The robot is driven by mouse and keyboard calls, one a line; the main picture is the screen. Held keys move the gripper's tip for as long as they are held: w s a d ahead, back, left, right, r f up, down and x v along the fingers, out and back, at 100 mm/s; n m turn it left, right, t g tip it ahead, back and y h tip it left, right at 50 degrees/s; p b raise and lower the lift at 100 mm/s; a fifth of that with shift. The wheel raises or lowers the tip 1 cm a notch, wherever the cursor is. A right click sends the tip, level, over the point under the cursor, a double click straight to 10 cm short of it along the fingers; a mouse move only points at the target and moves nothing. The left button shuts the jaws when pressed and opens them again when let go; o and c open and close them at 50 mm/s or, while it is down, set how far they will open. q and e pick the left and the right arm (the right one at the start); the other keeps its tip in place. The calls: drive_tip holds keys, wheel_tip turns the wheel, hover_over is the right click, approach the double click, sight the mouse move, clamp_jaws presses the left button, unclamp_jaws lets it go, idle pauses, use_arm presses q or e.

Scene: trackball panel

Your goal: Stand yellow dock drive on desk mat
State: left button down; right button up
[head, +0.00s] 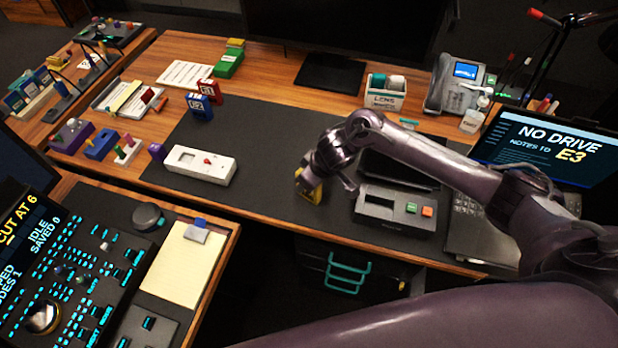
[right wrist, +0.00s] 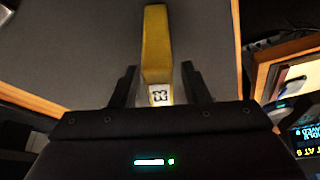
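The yellow dock drive (head: 312,194) is at the desk mat (head: 262,130), left of the grey dock with green and orange buttons (head: 395,209). My right gripper (head: 318,180) is over it and partly hides it. In the right wrist view the yellow drive (right wrist: 157,50) lies between the two fingers of my right gripper (right wrist: 160,75), with a square black-and-white label at its near end. I cannot tell whether the drive touches the mat. My left gripper is not in view.
A telephone (head: 460,85) and a label box (head: 386,92) are behind my right arm. The mat's middle is clear.

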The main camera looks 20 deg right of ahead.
drive_tip(key=shift+r, duration=0.25)
drive_tip(key=p+v, duration=0.1)
drive_tip(key=v, duration=1)
drive_tip(key=shift+s+r+p, duration=0.2)
drive_tip(key=shift+r+p, duration=0.1)
drive_tip(key=shift+r, duration=0.05)
drive_tip(key=shift+s+d, duration=0.1)
drive_tip(key=shift+d, duration=0.05)
